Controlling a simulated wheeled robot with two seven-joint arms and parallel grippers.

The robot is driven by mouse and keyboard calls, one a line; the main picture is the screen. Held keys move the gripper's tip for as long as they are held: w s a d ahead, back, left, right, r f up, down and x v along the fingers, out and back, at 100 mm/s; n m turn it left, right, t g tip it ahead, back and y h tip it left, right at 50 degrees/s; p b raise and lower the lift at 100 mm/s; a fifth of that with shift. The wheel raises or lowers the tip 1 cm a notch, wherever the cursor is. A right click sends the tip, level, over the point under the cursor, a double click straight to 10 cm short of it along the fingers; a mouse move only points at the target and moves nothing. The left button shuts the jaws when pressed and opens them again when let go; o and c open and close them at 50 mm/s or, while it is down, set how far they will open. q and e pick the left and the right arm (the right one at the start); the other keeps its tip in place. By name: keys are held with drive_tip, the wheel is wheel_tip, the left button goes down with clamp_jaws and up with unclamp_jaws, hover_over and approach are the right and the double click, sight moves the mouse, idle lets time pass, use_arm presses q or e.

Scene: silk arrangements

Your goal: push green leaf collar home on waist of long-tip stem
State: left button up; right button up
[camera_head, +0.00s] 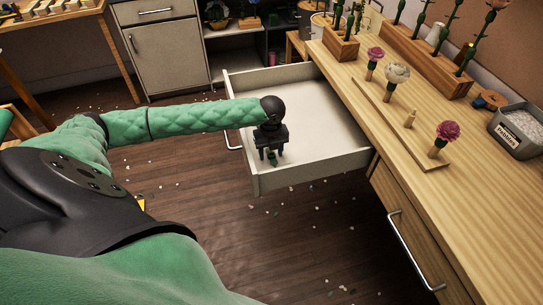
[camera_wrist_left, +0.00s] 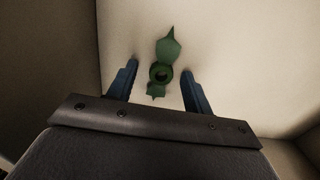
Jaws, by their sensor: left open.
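The green leaf collar (camera_head: 272,160) lies on the floor of the open drawer; in the left wrist view (camera_wrist_left: 169,50) it is a small ring with pointed leaves. My left gripper (camera_head: 270,152) is open above the drawer floor, and its two blue fingers (camera_wrist_left: 160,70) stand on either side of the collar, apart from it. A wooden board (camera_head: 384,105) on the bench carries two pink flowers (camera_head: 375,54) (camera_head: 446,131), a white flower (camera_head: 397,72) and a bare wooden peg (camera_head: 410,119). I cannot tell which is the long-tip stem. My right gripper is out of view.
The white drawer (camera_head: 312,170) sticks out from the bench (camera_head: 495,215), its walls around my left gripper. Wooden planters (camera_head: 425,62) with green stems stand at the back of the bench. A grey pebble box (camera_head: 518,130) stands at right. The bench front is clear.

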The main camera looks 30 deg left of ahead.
use_arm(q)
drive_tip(key=c, duration=1)
drive_tip(key=shift+c, duration=0.3)
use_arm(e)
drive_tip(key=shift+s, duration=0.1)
